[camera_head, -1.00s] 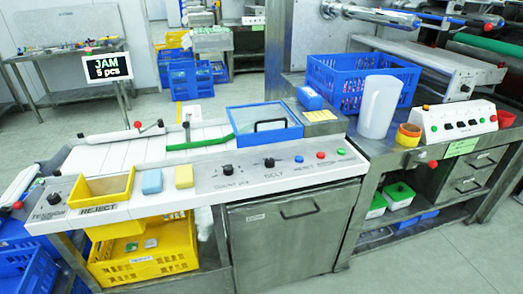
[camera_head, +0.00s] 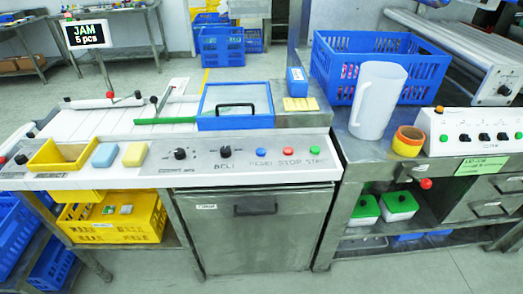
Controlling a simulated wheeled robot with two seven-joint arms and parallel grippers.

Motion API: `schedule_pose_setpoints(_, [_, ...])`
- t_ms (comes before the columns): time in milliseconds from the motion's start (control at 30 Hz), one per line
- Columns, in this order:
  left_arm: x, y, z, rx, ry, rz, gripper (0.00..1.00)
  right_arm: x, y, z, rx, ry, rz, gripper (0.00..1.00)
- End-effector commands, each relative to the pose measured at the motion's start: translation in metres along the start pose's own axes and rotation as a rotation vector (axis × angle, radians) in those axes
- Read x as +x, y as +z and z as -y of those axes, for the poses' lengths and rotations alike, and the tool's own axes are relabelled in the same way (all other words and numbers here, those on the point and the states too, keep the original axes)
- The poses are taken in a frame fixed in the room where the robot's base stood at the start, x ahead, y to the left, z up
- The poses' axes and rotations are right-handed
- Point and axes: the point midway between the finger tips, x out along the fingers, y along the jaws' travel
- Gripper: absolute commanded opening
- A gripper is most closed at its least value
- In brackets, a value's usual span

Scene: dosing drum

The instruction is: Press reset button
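Three round buttons sit in a row at the right end of the white control panel (camera_head: 190,174). They are a blue button (camera_head: 261,152), a red button (camera_head: 288,152) and a green button (camera_head: 314,150). The blurred lettering below the blue one seems to read reset; stop is under the red and start seems to be under the green. A small screen (camera_head: 85,34) at the upper left reads "JAM 5 pcs". Neither of my grippers is in view, and nothing covers the buttons.
Two black knobs (camera_head: 225,151) sit left of the buttons. A blue-framed cover (camera_head: 236,121) with a black handle stands behind them. A yellow bin (camera_head: 62,167) and two sponges (camera_head: 105,155) are at the left. A white jug (camera_head: 375,100) stands right. Floor shows in front.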

Motion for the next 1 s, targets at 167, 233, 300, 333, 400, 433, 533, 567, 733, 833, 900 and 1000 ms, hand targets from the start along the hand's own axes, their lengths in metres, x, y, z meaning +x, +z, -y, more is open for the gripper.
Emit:
schedule_pose_setpoints(167, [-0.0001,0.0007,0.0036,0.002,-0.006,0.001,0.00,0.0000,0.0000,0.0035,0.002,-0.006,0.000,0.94])
schedule_pose_setpoints(233, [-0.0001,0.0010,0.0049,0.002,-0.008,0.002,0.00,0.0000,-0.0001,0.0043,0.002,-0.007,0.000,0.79])
schedule_pose_setpoints(300, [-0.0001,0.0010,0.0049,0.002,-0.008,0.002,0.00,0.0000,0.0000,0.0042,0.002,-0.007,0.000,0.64])
schedule_pose_setpoints(333, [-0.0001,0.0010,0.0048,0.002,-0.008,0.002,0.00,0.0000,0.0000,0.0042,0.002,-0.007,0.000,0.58])
schedule_pose_setpoints(400, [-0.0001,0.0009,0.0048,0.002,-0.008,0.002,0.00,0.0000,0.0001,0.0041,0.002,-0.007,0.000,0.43])
schedule_pose_setpoints(433, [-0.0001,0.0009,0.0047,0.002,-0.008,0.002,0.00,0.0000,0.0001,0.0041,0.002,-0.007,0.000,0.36])
schedule_pose_setpoints(533, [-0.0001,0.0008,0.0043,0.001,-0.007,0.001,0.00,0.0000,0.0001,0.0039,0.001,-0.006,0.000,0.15])
schedule_pose_setpoints(567, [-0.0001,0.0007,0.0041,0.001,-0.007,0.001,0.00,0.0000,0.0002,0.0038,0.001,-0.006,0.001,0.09])
schedule_pose_setpoints(733, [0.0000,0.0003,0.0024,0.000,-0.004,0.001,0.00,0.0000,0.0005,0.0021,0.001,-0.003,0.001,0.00])
schedule_pose_setpoints(833, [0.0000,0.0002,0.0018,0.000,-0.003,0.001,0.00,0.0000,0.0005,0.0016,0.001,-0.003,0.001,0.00])
schedule_pose_setpoints(900, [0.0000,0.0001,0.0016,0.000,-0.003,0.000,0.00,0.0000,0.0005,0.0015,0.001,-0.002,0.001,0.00])
schedule_pose_setpoints(1000, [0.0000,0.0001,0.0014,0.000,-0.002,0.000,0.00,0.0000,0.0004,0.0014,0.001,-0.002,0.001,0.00])
